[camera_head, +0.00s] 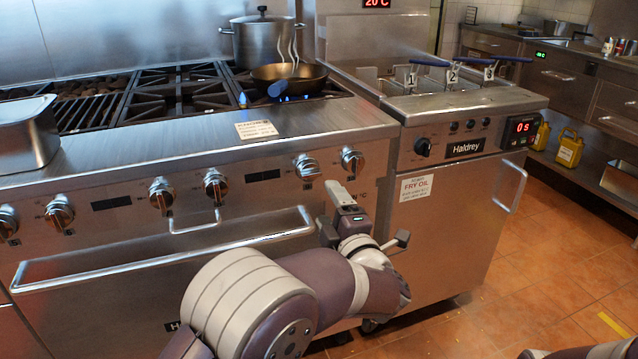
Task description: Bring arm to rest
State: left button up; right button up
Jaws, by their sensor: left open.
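My left arm reaches in from the bottom and bends up toward the stove front. My left gripper (331,212) is open and empty, just in front of the stove's control panel. It is below the two right-hand knobs (307,167) and near the right end of the oven door handle (170,250). I cannot tell whether it touches the panel. A piece of my right arm (600,350) shows at the bottom right edge; its gripper does not show.
A frying pan (288,77) with steam above it sits over blue flames on the stove. A pot (263,40) stands behind it. The fryer (450,190) with several baskets stands to the right. Open tiled floor (540,270) lies at the right, with yellow jugs (569,148) beyond.

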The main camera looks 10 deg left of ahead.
pick_arm(q)
jog(key=shift+v, duration=1.1)
jog(key=w+d+f+m+h, duration=0.2)
jog(key=d+f+m+h, duration=0.3)
jog(key=d+m+h, duration=0.15)
jog(key=s+d+f+m+g+h, duration=0.2)
jog(key=s+f+m+g+h, duration=0.5)
jog(key=f+m, duration=0.4)
jog(key=s+a+f+m+g+y, duration=0.1)
jog(key=s+a+m+g, duration=0.25)
jog(key=s+a, duration=0.5)
jog(key=s+a+f+m+g+y, duration=0.2)
jog(key=s+a+g, duration=0.3)
jog(key=s, duration=0.6)
notch_tip(320, 180, up, 36)
jog(key=a+t+p, duration=0.1)
jog(key=p, duration=3.5)
jog(key=shift+w+a, duration=0.3)
jog(key=shift+a, duration=0.05)
